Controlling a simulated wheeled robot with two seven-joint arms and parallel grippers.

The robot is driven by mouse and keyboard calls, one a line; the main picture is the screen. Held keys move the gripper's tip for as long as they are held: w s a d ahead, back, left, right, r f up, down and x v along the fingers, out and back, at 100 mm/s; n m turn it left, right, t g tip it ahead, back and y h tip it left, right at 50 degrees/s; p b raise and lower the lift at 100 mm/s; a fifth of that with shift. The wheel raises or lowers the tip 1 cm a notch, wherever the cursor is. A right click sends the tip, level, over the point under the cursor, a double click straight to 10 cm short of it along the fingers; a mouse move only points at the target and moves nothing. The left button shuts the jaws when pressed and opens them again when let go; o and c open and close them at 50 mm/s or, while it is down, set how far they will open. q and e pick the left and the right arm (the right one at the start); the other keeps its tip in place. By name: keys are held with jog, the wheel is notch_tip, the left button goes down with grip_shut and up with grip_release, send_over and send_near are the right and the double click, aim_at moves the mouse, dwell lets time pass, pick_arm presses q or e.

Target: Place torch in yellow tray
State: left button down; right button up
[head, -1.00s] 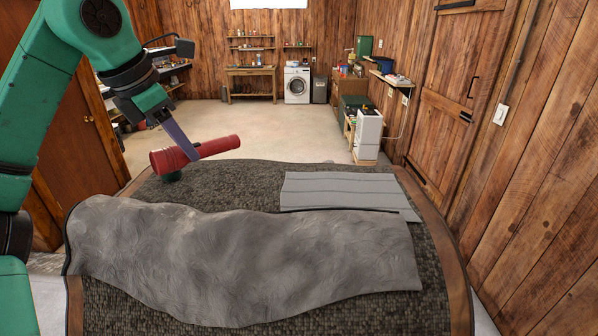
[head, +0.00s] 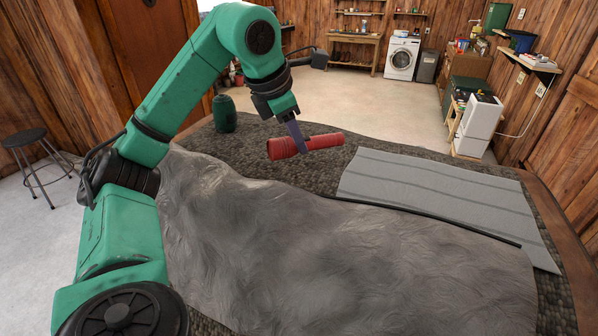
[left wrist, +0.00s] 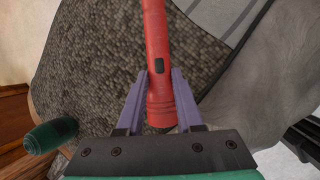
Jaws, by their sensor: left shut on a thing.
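The torch (head: 325,141) is red, with a wide head and a slimmer handle. My left gripper (head: 299,143) is shut on it and holds it sideways above the far part of the table. In the left wrist view the torch (left wrist: 157,40) lies between the two purple fingers (left wrist: 160,88), its wide end nearest the palm and a dark button on its side. No yellow tray shows in either view. My right gripper is not in view.
A dark mosaic-topped table (head: 262,131) carries a rumpled grey hide (head: 330,240) and a striped grey cloth (head: 440,193). A dark green canister (head: 224,113) stands at its far left edge. A stool (head: 28,145) is at left. Open floor lies beyond the table.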

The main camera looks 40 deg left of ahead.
aim_at(293, 154)
pick_arm(q)
jog(key=shift+w+f, duration=0.15)
jog(key=shift+f, duration=0.65)
jog(key=shift+s+f+b, duration=0.2)
jog(key=shift+s+f, duration=0.05)
jog(key=shift+f, duration=0.35)
jog(key=shift+s+f+b, duration=0.15)
jog(key=shift+s+f, duration=0.05)
jog(key=shift+f, duration=0.4)
jog(key=shift+s+d, duration=0.1)
jog(key=shift+s, duration=0.1)
jog(key=shift+w, duration=0.15)
jog(key=shift+w+f, duration=0.15)
jog(key=shift+f, duration=0.1)
jog(key=c, duration=0.6)
grip_release()
jog(key=shift+o, duration=0.2)
jog(key=shift+r, duration=0.1)
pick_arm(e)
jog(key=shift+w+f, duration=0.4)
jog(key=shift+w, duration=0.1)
